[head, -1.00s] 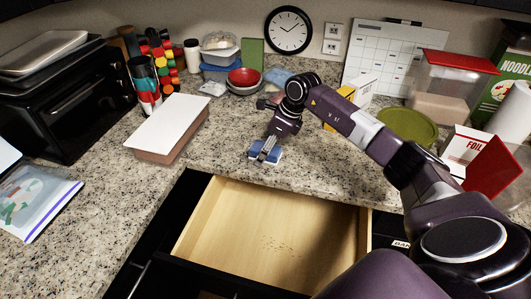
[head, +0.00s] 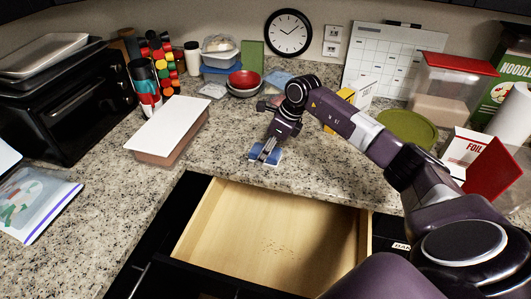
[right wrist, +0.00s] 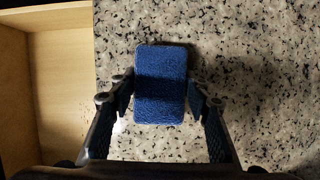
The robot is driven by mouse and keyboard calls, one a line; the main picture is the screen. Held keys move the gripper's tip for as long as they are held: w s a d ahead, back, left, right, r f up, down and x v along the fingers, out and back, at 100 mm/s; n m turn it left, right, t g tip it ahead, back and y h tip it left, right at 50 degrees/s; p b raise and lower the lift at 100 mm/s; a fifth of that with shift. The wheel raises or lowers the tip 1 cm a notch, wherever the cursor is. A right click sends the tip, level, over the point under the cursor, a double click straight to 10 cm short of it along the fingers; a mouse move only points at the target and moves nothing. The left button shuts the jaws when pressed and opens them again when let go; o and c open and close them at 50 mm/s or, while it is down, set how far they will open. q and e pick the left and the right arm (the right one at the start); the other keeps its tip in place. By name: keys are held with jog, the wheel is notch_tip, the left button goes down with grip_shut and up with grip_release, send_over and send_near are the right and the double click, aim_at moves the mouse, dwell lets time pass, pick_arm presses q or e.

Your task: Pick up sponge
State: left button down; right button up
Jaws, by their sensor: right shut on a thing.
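The blue sponge (head: 266,157) is at the front edge of the granite counter, just behind the open drawer. It also shows in the right wrist view (right wrist: 161,84) as a dark blue block with rounded corners. My right gripper (head: 263,156) reaches down to it from above. In the right wrist view its two fingers (right wrist: 160,92) press on the sponge's left and right sides, shut on it. Whether the sponge touches the counter or is slightly raised I cannot tell. My left gripper is not in view.
An open, nearly empty wooden drawer (head: 270,238) is below the counter edge. A white-topped box (head: 168,125) stands left of the sponge. Counter around the sponge is clear.

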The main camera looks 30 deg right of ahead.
jog(key=shift+r+p, duration=0.15)
jog(key=shift+p, duration=0.15)
jog(key=shift+r, duration=0.35)
notch_tip(320, 180, up, 19)
jog(key=b, duration=0.3)
jog(key=shift+r+b, duration=0.2)
jog(key=shift+b, duration=0.15)
